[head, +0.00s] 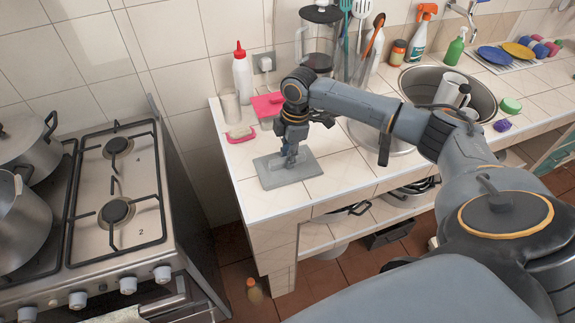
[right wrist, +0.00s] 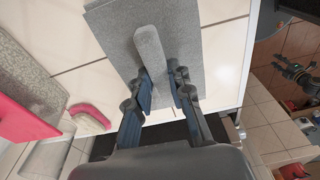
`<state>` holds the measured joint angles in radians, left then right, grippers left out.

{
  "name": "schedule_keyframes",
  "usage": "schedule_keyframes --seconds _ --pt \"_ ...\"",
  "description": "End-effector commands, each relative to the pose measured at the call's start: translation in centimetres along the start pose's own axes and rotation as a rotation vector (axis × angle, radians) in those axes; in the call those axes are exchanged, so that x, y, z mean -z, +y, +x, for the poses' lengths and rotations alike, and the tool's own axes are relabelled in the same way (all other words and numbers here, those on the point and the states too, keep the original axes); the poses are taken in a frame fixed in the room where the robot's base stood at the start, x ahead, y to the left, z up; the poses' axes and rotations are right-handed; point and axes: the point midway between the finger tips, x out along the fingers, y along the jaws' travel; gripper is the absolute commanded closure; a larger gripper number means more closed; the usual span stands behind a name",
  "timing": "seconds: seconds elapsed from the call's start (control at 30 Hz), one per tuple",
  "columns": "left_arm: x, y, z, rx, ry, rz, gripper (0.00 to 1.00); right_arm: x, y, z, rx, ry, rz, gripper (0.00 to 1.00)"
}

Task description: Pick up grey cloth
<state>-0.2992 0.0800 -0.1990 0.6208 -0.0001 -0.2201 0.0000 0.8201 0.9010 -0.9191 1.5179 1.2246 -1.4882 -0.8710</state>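The grey cloth (head: 306,168) lies flat as a rectangle near the front left corner of the tiled counter. In the right wrist view the cloth (right wrist: 200,40) has a raised, rounded grey ridge (right wrist: 149,45) along its middle. My right gripper (head: 290,160) points down over the cloth. In the right wrist view its two fingers (right wrist: 163,84) are apart, one on each side of the ridge's near end. Whether they touch the ridge I cannot tell.
A white bottle with a red cap (head: 242,76) stands by the wall. A stove (head: 130,190) is left, across a gap. The sink (head: 450,88) is right.

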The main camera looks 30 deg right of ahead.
Motion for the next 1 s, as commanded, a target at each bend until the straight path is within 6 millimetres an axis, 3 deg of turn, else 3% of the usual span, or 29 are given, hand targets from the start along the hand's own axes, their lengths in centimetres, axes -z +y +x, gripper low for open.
schedule_keyframes --seconds 0.37,0.63,1.0 --pt "-0.1 0.0 0.2 0.000 -0.001 -0.001 0.60 0.0 0.0 -0.2 -0.001 0.001 0.000 1.00" --pt "-0.2 0.0 1.8 0.000 -0.001 0.000 0.60 0.4 0.1 -2.9 -0.004 0.002 -0.001 1.00" --pt "-0.4 0.1 3.3 0.000 -0.002 0.001 0.60 4.1 -5.7 -9.1 -0.003 0.001 -0.007 1.00"
